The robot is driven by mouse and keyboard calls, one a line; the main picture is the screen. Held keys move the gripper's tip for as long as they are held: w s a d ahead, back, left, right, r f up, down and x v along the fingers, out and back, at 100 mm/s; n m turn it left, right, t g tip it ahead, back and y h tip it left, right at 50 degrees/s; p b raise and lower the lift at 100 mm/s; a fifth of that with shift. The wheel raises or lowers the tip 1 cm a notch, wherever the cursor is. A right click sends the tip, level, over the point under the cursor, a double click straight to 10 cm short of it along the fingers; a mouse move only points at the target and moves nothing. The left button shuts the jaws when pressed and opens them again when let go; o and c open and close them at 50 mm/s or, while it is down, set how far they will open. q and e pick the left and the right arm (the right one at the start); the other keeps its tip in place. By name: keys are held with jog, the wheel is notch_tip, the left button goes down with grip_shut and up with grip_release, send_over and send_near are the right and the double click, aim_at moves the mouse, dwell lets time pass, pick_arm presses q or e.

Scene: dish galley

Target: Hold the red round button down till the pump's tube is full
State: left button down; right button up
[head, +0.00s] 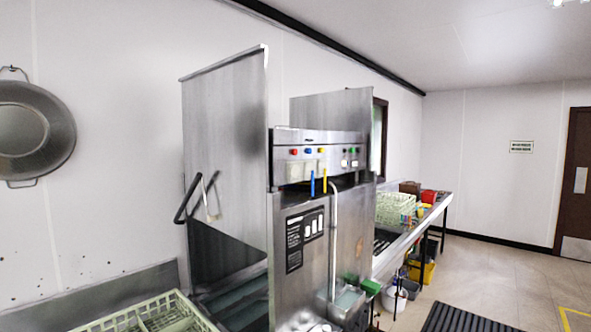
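A small red round button (294,152) sits at the left end of the control panel (340,138) on the steel dishwasher (290,215). A blue button (308,151) and a yellow button (320,150) are to its right. Below the buttons hang a blue upright tube (312,184) and a yellow upright tube (325,181). Pale small boxes are under the buttons. I cannot tell which part is the pump's tube for the red button, or how full it is. Neither of my grippers is in view.
The machine's raised hood (225,140) and black handle (187,199) are left of the panel. A green dish rack (140,318) lies at lower left. A steel counter (412,233) with racks runs behind. Open floor (500,270) and a black mat (460,318) are at right.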

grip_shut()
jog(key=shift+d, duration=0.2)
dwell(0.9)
